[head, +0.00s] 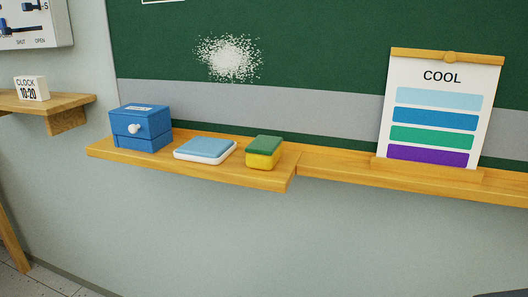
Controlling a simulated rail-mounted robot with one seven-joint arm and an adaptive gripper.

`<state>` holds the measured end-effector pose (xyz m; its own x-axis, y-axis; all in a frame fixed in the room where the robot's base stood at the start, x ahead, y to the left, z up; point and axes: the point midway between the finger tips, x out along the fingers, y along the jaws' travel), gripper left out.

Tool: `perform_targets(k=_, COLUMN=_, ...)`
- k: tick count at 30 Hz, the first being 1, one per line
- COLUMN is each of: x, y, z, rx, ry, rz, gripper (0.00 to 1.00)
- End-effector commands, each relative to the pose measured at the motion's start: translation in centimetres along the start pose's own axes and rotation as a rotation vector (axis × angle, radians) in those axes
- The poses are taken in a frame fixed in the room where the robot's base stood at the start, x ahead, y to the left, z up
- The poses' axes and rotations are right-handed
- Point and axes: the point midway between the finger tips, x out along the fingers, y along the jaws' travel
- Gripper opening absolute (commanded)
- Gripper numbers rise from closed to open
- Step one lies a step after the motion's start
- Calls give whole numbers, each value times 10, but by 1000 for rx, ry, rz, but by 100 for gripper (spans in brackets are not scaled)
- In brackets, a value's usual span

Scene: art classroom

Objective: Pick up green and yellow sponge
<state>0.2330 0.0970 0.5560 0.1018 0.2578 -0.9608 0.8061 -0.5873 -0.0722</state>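The green and yellow sponge (264,152) lies on the wooden ledge (240,177) below the green board, near the right end of the ledge's deeper left section. Its green layer is on top and its yellow layer is below. Nothing covers it. My gripper is not in view.
Left of the sponge, close but apart, lies a flat light-blue and white pad (206,150). Further left stands a blue box (140,128) with a white knob. A COOL colour chart (440,80) stands on the right ledge. A clock block (31,89) sits on a left shelf (70,103).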

Motion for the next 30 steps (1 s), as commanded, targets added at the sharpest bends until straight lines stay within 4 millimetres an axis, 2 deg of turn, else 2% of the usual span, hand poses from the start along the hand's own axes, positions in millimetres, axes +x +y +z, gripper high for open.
perform_targets(k=7, x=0, y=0, z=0, rx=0, ry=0, rz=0, gripper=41)
perform_targets(k=30, x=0, y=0, z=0, rx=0, ry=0, rz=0, gripper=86)
